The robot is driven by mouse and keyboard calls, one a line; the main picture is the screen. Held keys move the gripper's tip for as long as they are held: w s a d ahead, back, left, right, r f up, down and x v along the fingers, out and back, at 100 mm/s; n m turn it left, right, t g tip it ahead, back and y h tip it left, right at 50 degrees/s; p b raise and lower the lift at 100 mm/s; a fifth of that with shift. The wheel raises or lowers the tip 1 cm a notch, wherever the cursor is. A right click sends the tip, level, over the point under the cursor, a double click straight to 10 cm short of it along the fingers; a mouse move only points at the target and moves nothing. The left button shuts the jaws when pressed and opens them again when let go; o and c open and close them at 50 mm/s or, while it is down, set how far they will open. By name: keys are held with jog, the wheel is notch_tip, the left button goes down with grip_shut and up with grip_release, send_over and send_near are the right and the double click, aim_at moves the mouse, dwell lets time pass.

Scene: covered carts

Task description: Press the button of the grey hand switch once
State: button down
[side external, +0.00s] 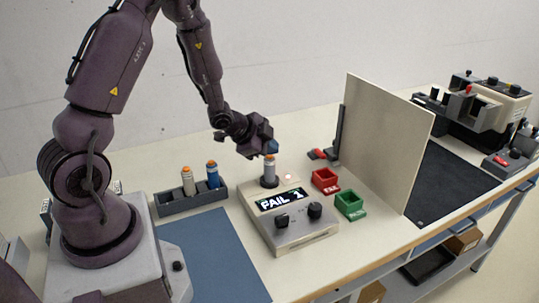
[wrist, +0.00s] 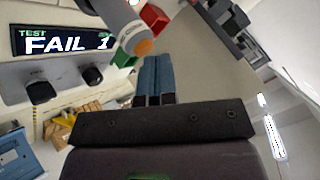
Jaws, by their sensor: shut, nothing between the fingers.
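The grey hand switch (side external: 269,171) stands upright in the round holder at the back of the tester (side external: 290,238). Its orange button is on top; in the wrist view the switch (wrist: 118,18) enters from the top, with the button (wrist: 143,47) toward the fingertips. My gripper (side external: 272,150) is shut and empty, close above and slightly right of the button. In the wrist view my blue fingertips (wrist: 156,58) are just beside the button with a small gap in the picture; contact cannot be told. The tester's display (wrist: 62,40) reads FAIL 1.
A dark rack (side external: 190,199) holds a whitish hand switch (side external: 188,182) and a blue one (side external: 212,175). A red bin (side external: 325,180) and a green bin (side external: 350,205) stand right of the tester, before an upright panel (side external: 388,140). A blue mat (side external: 212,258) lies clear in front.

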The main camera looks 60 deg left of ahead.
aim_at(270, 157)
jog(key=shift+r, duration=0.75)
jog(key=shift+r, duration=2.5)
